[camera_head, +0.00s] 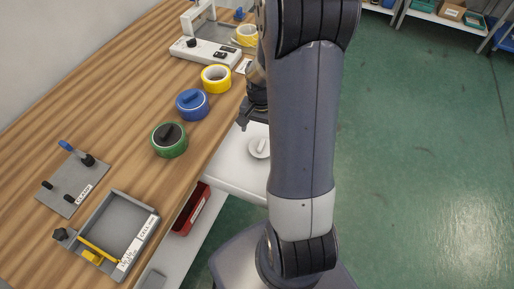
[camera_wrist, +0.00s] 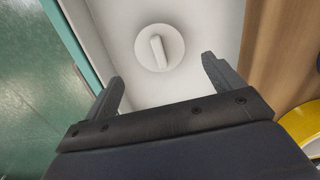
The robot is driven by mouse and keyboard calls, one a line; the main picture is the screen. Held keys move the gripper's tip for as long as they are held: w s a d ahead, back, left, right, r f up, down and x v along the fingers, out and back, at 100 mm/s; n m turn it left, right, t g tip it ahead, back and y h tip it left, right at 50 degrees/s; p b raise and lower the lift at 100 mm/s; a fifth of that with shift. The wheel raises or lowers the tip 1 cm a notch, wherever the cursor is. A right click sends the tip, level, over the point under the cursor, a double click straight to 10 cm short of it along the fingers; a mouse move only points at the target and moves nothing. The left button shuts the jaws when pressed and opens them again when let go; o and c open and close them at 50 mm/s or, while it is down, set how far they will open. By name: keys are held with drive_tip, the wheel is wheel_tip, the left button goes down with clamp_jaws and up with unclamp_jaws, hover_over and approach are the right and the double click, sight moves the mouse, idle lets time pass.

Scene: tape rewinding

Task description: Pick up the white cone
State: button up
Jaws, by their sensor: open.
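The white cone (camera_wrist: 158,47) shows in the wrist view as a pale round disc with a raised bar across its middle. It sits on a white surface (camera_wrist: 112,18), beyond my fingertips and between their lines. In the head view the cone (camera_head: 260,147) lies on the white shelf or drawer beside the wooden table, partly hidden by my arm. My gripper (camera_wrist: 162,72) is open and empty, with a finger to each side and the cone apart from both. In the head view my gripper (camera_head: 250,117) is mostly hidden behind my arm.
On the wooden table (camera_head: 110,120) stand green (camera_head: 169,140), blue (camera_head: 192,103) and yellow (camera_head: 216,79) tape rolls. A white machine (camera_head: 205,48) is at the back. A grey tray (camera_head: 115,222) and a clamp plate (camera_head: 72,185) lie in front. A red bin (camera_head: 190,209) sits below.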

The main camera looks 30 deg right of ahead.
sight(261, 144)
wheel_tip(261, 144, down, 9)
drive_tip(key=shift+d+f, duration=0.1)
drive_tip(key=shift+d, duration=0.05)
idle(0.4)
drive_tip(key=shift+c, duration=0.6)
drive_tip(key=c, duration=0.7)
